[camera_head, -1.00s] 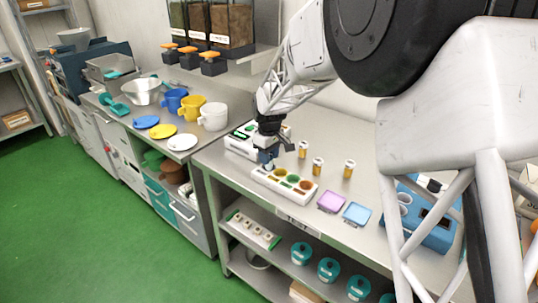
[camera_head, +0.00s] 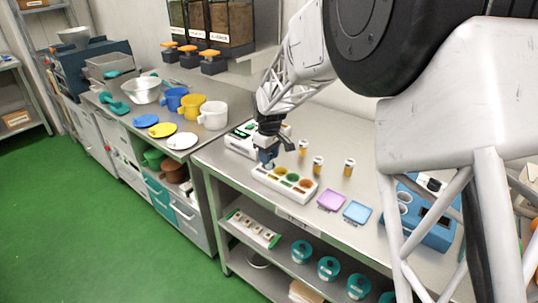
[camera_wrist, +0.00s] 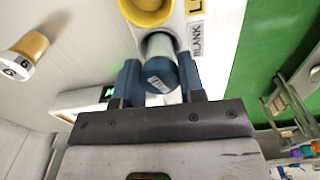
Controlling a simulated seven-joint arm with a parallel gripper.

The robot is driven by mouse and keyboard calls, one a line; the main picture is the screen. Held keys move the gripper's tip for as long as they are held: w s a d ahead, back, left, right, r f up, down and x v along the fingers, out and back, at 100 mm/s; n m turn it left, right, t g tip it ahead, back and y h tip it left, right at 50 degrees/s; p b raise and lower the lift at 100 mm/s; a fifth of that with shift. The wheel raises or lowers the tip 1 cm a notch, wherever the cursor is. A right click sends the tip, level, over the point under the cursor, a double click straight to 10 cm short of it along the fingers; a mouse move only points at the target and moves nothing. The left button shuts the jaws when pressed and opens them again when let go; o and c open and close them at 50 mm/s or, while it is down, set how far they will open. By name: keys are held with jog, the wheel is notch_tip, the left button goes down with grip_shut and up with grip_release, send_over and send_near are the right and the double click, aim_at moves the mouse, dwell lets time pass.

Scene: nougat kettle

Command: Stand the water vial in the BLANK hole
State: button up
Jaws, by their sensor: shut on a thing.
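My gripper (camera_wrist: 158,82) is shut on the water vial (camera_wrist: 159,46), which has a dark blue cap with a small printed mark and a pale, clear body. The cap sits between the two blue fingers. The vial's far end meets the white rack (camera_wrist: 196,58) beside the BLANK label; the hole itself is hidden behind the vial, so I cannot tell how deep it is. In the head view my gripper (camera_head: 267,160) is at the left end of the white rack (camera_head: 285,192), whose other holes show yellow, green and brown.
Several amber vials with white caps (camera_head: 318,165) stand behind the rack. A purple tray (camera_head: 332,200) and a blue tray (camera_head: 357,212) lie to its right. A white device (camera_head: 240,140) stands close behind my gripper. A blue machine (camera_head: 430,225) is further right.

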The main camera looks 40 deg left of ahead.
jog(key=o, duration=1.6)
jog(key=shift+r, duration=0.1)
jog(key=shift+r, duration=3.4)
